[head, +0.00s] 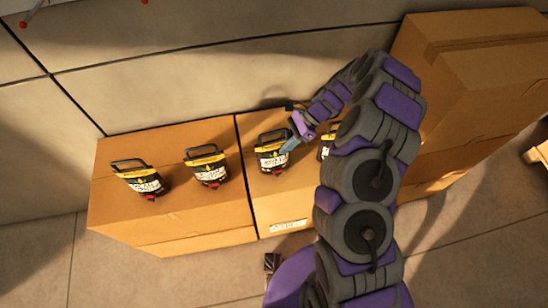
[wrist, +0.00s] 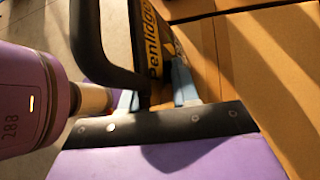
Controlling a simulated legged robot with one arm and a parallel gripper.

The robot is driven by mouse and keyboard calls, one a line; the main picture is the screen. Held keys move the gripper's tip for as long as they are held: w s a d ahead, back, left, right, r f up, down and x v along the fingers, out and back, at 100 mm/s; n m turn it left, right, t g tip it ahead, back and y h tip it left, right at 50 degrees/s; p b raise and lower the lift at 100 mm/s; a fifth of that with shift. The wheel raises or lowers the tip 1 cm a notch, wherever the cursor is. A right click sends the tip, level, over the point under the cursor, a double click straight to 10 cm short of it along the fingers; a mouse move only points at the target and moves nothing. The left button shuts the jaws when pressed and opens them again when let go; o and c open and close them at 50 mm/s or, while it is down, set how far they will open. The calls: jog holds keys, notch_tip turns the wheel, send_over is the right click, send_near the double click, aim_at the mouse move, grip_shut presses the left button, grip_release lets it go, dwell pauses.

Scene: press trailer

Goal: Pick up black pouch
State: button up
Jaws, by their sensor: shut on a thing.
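Several black pouches with yellow and white labels and top handles stand on cardboard boxes in the head view. My gripper (head: 290,145) is at the third black pouch from the left (head: 272,158), at its upper right side. In the wrist view my gripper (wrist: 156,92) has its pale blue fingers on either side of the black handle, shut on it. The pouch's yellow label (wrist: 156,45) shows beyond the fingers. It is hard to tell whether the pouch is clear of the box.
The left pouch (head: 142,181) and second pouch (head: 207,170) stand apart on the left box (head: 130,215). Another pouch (head: 327,143) is partly behind my arm. Taller cardboard boxes (head: 480,75) stand at right. A panelled wall (head: 200,80) is behind.

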aim_at(285, 138)
jog(key=shift+s, duration=0.1)
grip_shut()
jog(key=shift+s+f, duration=0.1)
jog(key=shift+f, duration=0.05)
dwell(0.6)
jog(key=shift+r, duration=0.5)
notch_tip(285, 138, up, 3)
jog(key=shift+a+r+p, duration=0.1)
jog(key=shift+p, duration=0.7)
jog(key=s+a+r+p, duration=0.1)
jog(key=s+p, duration=0.2)
jog(key=s, duration=1.2)
jog(key=shift+s+a, duration=0.25)
jog(key=shift+s, duration=0.1)
jog(key=shift+w, duration=0.1)
